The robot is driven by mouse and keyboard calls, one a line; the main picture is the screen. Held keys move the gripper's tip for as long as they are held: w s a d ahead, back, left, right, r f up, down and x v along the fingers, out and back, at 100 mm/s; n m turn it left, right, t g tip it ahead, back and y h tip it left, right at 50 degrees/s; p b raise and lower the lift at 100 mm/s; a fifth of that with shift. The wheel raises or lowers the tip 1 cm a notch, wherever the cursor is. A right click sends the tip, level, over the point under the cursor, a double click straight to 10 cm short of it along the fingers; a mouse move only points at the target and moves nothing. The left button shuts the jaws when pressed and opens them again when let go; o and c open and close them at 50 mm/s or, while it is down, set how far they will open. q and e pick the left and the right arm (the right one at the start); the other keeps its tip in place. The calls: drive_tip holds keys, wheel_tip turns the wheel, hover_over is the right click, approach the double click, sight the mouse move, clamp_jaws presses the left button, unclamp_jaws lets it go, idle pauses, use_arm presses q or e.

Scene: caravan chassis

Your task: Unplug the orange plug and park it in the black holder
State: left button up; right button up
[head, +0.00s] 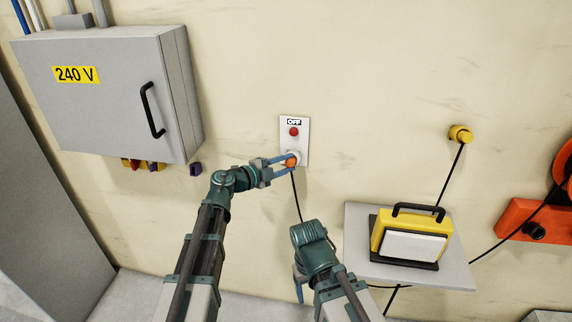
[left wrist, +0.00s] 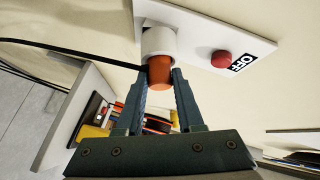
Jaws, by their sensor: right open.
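The orange plug (head: 291,160) sits in a white round socket (left wrist: 160,42) on the wall plate under the red button. My left gripper (head: 283,163) has a finger on each side of the plug and looks shut on it; the plug also shows between the fingers in the left wrist view (left wrist: 160,76). A black cable (head: 297,195) hangs from the plug. My right gripper (head: 300,283) is low in the head view, open and mostly hidden behind its own wrist. A black round fitting (head: 535,231) sits on an orange block at the right; I cannot tell whether it is the holder.
The wall plate carries a red button (head: 293,132) and an OFF label. A grey 240 V cabinet (head: 105,100) hangs at the left, with a dark purple socket (head: 195,169) near its lower edge. A shelf (head: 360,250) with a yellow lamp (head: 385,238) stands at right.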

use_arm(q)
clamp_jaws()
drive_tip(key=shift+s, duration=0.1)
drive_tip(key=shift+s+a+r+p, duration=0.15)
drive_tip(key=shift+s+r+p, duration=0.2)
drive_tip(key=shift+s, duration=0.55)
drive_tip(key=shift+s+a+r+p, duration=0.15)
drive_tip(key=shift+s+r+p, duration=0.2)
drive_tip(key=shift+s, duration=0.6)
drive_tip(key=shift+s+a+r+p, duration=0.15)
drive_tip(key=shift+s+r+p, duration=0.2)
drive_tip(key=shift+s, duration=0.55)
